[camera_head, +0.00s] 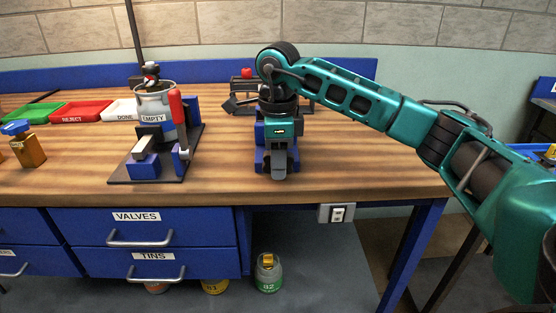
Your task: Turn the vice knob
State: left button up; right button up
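My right arm reaches in from the right, and its teal and dark gripper (279,168) hangs over the front middle of the bench. Its grey fingertips point down close to the wood, and I cannot tell whether they are open or shut. Blue parts (261,140) show around the gripper; they may belong to a vice, but the gripper covers most of them. No vice knob can be clearly made out. A dark fixture with a red knob (247,72) stands behind, partly hidden by the arm. My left gripper is not in view.
Left of the gripper, a dark base (120,176) carries a blue clamp with a red handle (177,115) and a tin marked EMPTY (153,103). Further left are green, red (78,111) and white trays and a brass block (28,150). Bench wood (350,180) right of the gripper is clear.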

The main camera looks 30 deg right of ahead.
jog(key=shift+c, duration=0.4)
jog(key=c, duration=0.4)
grip_shut()
